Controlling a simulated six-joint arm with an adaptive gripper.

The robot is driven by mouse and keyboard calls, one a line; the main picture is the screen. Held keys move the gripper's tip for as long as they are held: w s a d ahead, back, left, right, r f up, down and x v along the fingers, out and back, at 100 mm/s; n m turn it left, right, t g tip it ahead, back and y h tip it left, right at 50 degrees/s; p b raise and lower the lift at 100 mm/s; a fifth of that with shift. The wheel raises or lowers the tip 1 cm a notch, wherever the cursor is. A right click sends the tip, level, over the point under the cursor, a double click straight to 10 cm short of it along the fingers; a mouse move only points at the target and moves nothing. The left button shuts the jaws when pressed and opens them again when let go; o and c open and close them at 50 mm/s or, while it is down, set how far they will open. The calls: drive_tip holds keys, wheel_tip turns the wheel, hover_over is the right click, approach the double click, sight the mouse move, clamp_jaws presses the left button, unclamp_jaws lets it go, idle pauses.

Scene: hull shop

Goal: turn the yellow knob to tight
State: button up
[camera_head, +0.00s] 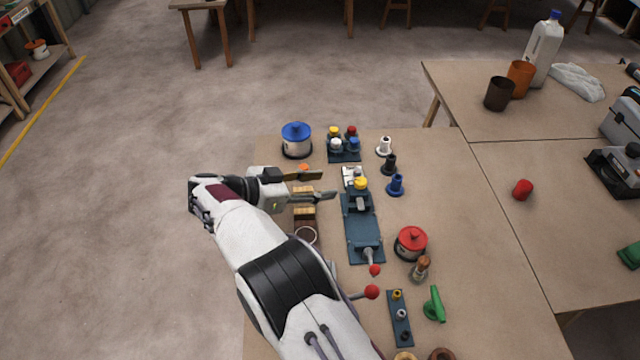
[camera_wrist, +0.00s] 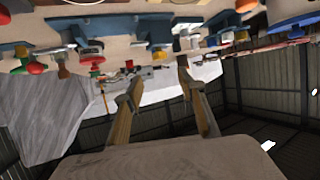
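The yellow knob (camera_head: 361,183) sits on a small grey metal block on the long blue-grey fixture (camera_head: 362,231), near the middle of the table. A white piece (camera_head: 353,174) is just behind it. My gripper (camera_head: 328,186) is to the left of the knob, its two fingers apart and pointing right, with nothing between them. The fingertips are short of the knob and do not appear to touch it. In the wrist view the two fingers (camera_wrist: 158,74) are also spread and empty.
A blue-lidded pot (camera_head: 297,141) and a rack of coloured caps (camera_head: 344,156) stand behind. Blue (camera_head: 396,186), black and white pegs stand right of the fixture. A red-lidded pot (camera_head: 410,245) and red-balled levers (camera_head: 372,292) are nearer. Wooden blocks (camera_head: 304,212) lie beneath my gripper.

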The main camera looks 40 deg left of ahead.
drive_tip(key=w+d+r, duration=0.3)
drive_tip(key=r, duration=0.1)
drive_tip(key=n+y, duration=0.4)
drive_tip(key=y, duration=0.1)
approach(360, 182)
drive_tip(key=shift+f, duration=0.55)
drive_tip(key=shift+w+a+t, duration=0.1)
drive_tip(key=shift+w+t, duration=0.3)
drive_tip(key=shift+w, duration=0.15)
drive_tip(key=shift+x, duration=3.8)
drive_tip(key=c, duration=1.1)
